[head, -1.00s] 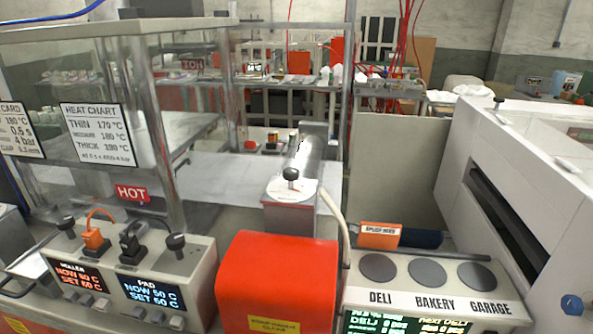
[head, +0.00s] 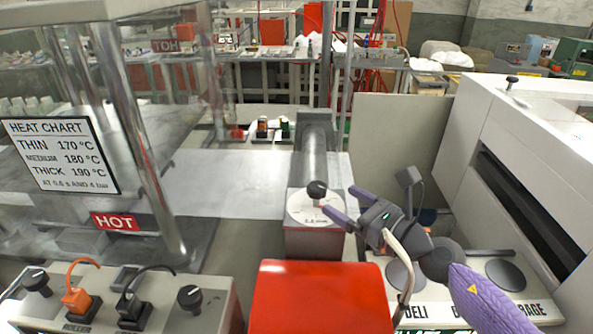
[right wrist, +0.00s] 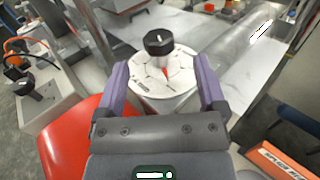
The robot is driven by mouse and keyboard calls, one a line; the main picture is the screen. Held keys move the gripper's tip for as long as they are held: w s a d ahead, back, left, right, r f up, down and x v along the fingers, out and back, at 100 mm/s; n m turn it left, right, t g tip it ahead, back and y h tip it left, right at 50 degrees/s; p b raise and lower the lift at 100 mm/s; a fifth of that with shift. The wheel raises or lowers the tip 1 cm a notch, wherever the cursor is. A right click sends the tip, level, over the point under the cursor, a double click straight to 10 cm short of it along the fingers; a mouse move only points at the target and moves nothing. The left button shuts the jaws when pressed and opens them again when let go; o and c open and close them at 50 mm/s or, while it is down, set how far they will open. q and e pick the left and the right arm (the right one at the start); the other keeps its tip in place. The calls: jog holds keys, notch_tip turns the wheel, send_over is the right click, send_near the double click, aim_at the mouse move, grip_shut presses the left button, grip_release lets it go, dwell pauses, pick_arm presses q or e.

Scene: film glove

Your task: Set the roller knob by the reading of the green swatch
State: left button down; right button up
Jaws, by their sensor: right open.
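A black knob (head: 317,189) stands on a white round dial (head: 300,208) at the near end of a metal roller (head: 315,150). In the right wrist view the knob (right wrist: 158,42) has a white mark, and a red pointer lies on the dial (right wrist: 150,85). My right gripper (head: 331,203) is open, its purple fingers reaching toward the knob, one on each side in the wrist view; contact cannot be told. A control box marked ROLLER (head: 220,305) carries a black knob (head: 36,281) at its left and another (head: 190,298) at its right. I cannot make out a green swatch.
A red cover (head: 320,295) stands just in front of the dial. A heat chart (head: 62,155) and a HOT sign (head: 114,221) are at left. A white machine (head: 500,130) stands at right. Orange and black plugs sit on the control box.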

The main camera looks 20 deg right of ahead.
aim_at(311, 182)
jog(key=x, duration=0.3)
jog(key=shift+r+p, duration=0.25)
jog(key=shift+p, duration=0.05)
jog(key=x, duration=0.4)
jog(key=shift+w+a+f, duration=0.1)
jog(key=shift+a+f, duration=0.1)
jog(key=shift+w+a, duration=0.2)
jog(key=shift+w, duration=0.3)
pick_arm(q)
jog(key=shift+s+d+r, duration=0.2)
jog(key=shift+s+d, duration=0.05)
jog(key=shift+s, duration=0.2)
jog(key=shift+s+d+r, duration=0.2)
jog(key=shift+s+d, duration=0.05)
jog(key=shift+s, duration=0.15)
pick_arm(e)
jog(key=shift+c, duration=0.3)
jog(key=c, duration=0.7)
grip_shut()
pick_arm(q)
jog(key=shift+a+r, duration=0.15)
jog(key=shift+a, duration=0.35)
